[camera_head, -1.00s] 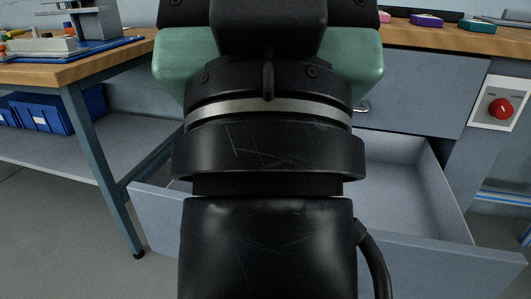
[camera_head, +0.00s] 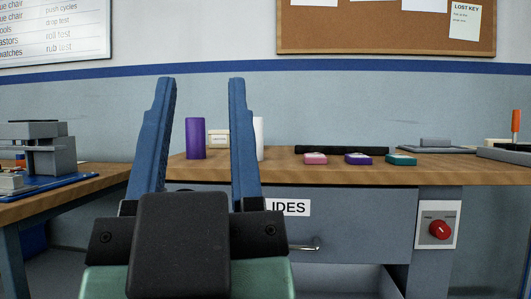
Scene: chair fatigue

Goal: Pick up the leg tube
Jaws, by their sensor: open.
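My gripper (camera_head: 202,84) points up and forward, with two long blue fingers apart and nothing between them. It is in front of the workbench (camera_head: 380,174). A long black bar (camera_head: 340,150), tube-like, lies across the back of the bench to the right of the fingers; it may be the leg tube. A purple cylinder (camera_head: 195,138) stands upright and shows between the fingers. A white cylinder (camera_head: 259,138) stands partly hidden behind the right finger. No label marks any of these as the leg tube.
Pink (camera_head: 315,158), purple (camera_head: 358,158) and teal (camera_head: 401,159) small blocks lie in front of the bar. A drawer (camera_head: 345,280) stands open below. A side table with a grey device (camera_head: 45,150) is at left.

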